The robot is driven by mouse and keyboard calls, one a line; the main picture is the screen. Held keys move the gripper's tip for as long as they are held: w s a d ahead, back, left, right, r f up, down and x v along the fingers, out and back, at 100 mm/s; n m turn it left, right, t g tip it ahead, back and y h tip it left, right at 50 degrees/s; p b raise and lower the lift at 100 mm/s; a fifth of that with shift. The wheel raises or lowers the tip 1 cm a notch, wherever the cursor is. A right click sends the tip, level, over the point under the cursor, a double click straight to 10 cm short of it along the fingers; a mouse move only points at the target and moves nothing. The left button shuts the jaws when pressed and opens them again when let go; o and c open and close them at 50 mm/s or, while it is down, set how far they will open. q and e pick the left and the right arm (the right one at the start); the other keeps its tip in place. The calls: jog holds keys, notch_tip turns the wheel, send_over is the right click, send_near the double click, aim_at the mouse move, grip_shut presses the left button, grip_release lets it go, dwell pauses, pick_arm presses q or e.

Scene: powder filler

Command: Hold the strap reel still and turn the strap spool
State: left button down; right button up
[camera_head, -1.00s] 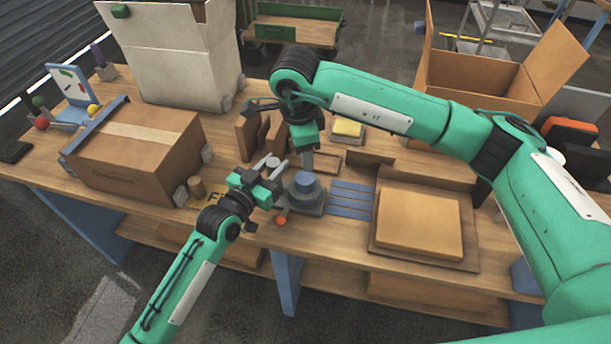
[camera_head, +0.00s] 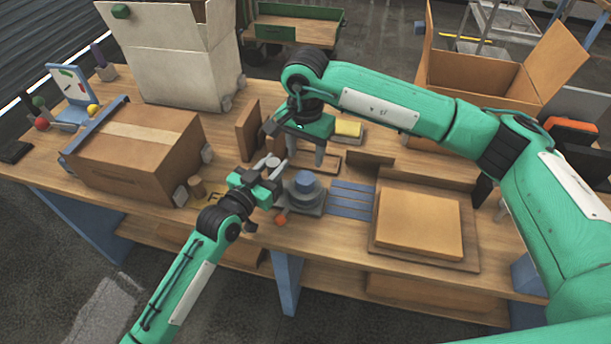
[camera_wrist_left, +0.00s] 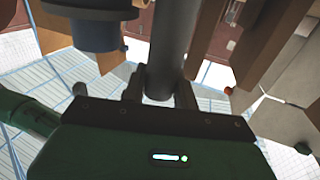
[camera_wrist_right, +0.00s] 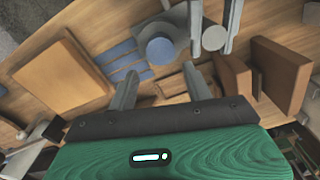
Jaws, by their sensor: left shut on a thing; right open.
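The strap reel (camera_head: 303,203) is a grey stepped base near the table's front edge, with the blue round strap spool (camera_head: 306,181) on top. Both also show in the right wrist view, the spool (camera_wrist_right: 160,51) facing up. My left gripper (camera_head: 273,178) is beside the reel on its left, shut on a grey upright post (camera_wrist_left: 170,45); whether the post belongs to the reel I cannot tell. My right gripper (camera_head: 306,150) is open and empty, pointing down behind and above the spool, apart from it.
Brown upright blocks (camera_head: 247,130) stand behind my left gripper. A blue slatted mat (camera_head: 352,200) and a flat carton on a board (camera_head: 420,222) lie to the right. A large taped box (camera_head: 135,150) is at left. A small yellow block (camera_head: 348,128) sits behind.

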aim_at(306, 177)
notch_tip(306, 177, down, 9)
jog(key=shift+r, duration=0.1)
dwell(0.3)
jog(key=c, duration=0.7)
jog(key=shift+m, duration=0.3)
